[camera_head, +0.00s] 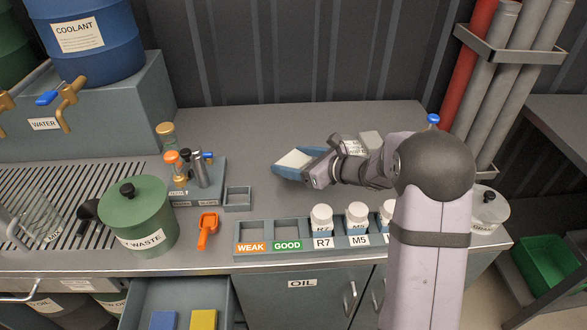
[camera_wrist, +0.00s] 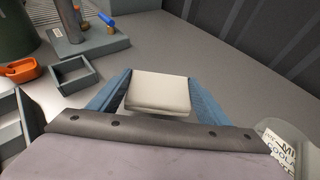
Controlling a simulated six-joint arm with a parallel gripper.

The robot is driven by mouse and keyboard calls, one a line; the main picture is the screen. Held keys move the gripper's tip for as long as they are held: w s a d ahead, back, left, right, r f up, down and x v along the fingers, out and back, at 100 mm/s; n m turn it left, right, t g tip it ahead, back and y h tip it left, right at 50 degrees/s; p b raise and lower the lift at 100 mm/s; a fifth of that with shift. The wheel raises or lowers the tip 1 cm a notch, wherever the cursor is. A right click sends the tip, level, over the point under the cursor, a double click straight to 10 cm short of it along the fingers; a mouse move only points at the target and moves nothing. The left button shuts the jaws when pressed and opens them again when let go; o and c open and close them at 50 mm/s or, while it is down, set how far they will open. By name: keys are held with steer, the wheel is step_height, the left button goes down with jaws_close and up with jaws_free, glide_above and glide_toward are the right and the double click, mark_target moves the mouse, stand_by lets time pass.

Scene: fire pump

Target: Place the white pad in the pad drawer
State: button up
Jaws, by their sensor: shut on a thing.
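The white pad (camera_wrist: 159,91) is held between the two blue fingers of my gripper (camera_wrist: 157,98). In the head view my gripper (camera_head: 294,166) is over the back middle of the grey bench, and the white pad (camera_head: 294,159) shows between its fingers. Whether the pad touches the bench cannot be told. An open drawer (camera_head: 180,293) at the bottom left of the head view holds a blue pad (camera_head: 163,320) and a yellow pad (camera_head: 203,320). The drawer's front is cut off by the picture edge. The drawer is not in the wrist view.
A rack (camera_head: 315,254) with WEAK and GOOD slots, both empty, and several white-capped bottles stands along the front edge. An orange scoop (camera_head: 208,230), a small square tray (camera_head: 238,198) and a green waste bin (camera_head: 139,216) stand left of it.

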mark_target(294, 161)
step_height(294, 161, up, 6)
steer(key=shift+r, duration=0.2)
step_height(294, 161, up, 8)
steer(key=p, duration=0.8)
steer(key=shift+r+p, duration=0.2)
steer(key=shift+p, duration=0.1)
stand_by(0.4)
